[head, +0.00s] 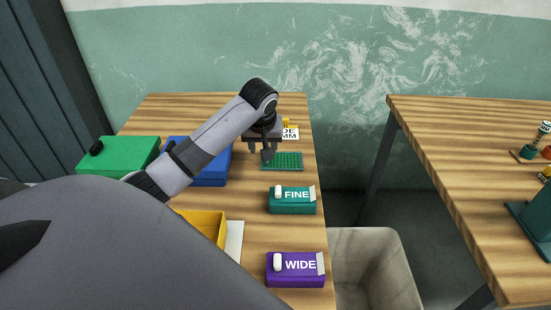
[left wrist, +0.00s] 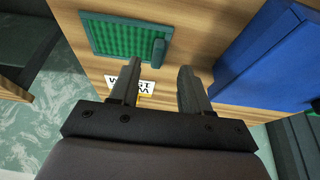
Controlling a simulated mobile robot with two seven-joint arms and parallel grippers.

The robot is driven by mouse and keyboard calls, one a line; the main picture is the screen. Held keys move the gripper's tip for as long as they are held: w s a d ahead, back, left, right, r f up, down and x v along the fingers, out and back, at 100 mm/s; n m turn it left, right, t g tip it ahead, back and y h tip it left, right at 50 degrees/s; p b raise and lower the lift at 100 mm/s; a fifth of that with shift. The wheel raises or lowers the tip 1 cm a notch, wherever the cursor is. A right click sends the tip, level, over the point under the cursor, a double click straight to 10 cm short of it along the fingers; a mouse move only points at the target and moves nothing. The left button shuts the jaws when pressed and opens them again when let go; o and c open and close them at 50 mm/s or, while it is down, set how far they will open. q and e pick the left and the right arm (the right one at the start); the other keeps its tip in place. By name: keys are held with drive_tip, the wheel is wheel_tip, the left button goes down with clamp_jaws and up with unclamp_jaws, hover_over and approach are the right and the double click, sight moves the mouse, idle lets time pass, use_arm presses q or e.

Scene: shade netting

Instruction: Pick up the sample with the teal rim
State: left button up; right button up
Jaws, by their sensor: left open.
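The sample (head: 287,161) is a flat green mesh rectangle with a teal rim. It lies on the wooden table near the right edge. In the left wrist view the sample (left wrist: 112,38) is at the top, with a raised teal tab (left wrist: 158,52) at its side. My left gripper (head: 261,153) is open and empty above the tab end of the sample. In the left wrist view the gripper (left wrist: 159,66) has its fingers apart, with the tab in line with the gap. I cannot tell the exact height. My right gripper is not in view.
A white card (head: 289,133) stands behind the sample. A teal FINE box (head: 292,206) and a purple WIDE box (head: 296,277) are nearer. Blue (head: 212,176), green (head: 120,152) and yellow (head: 208,222) containers are left. A bin (head: 372,262) stands between the tables.

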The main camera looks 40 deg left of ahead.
sight(282, 161)
use_arm(q)
drive_tip(key=x, duration=0.3)
drive_tip(key=shift+w+a+f, duration=0.15)
drive_tip(key=shift+w+a, duration=0.05)
drive_tip(key=shift+w, duration=0.25)
drive_tip(key=shift+w+a+f, duration=0.15)
drive_tip(key=shift+w+f, duration=0.05)
drive_tip(key=shift+f, duration=0.45)
clamp_jaws()
